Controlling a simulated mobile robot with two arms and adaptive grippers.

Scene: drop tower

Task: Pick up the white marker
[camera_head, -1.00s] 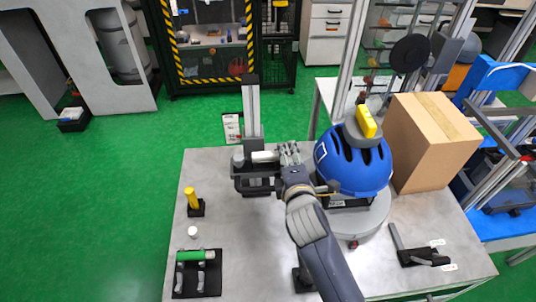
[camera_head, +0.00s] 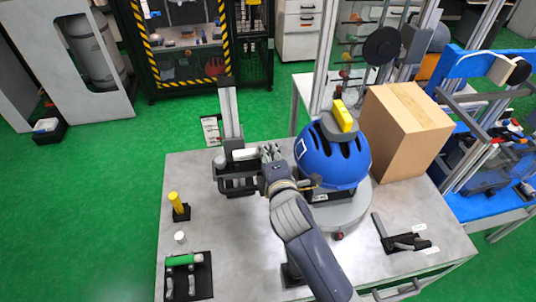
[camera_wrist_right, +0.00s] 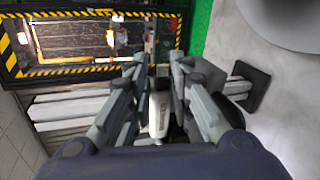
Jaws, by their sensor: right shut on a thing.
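The white marker (camera_head: 244,154) lies level at the black holder (camera_head: 237,183) by the foot of the grey upright post, at the table's back left. My right gripper (camera_head: 269,156) reaches it from the right and is shut on its near end. In the right wrist view the white marker (camera_wrist_right: 158,114) sits between the two fingers of my right gripper (camera_wrist_right: 160,68). The fingers hide part of it. I cannot tell if it still touches the holder. My left gripper is not in view.
A blue helmet (camera_head: 330,160) on a round plate stands right of my gripper, with a cardboard box (camera_head: 405,135) behind it. The table's middle left is clear.

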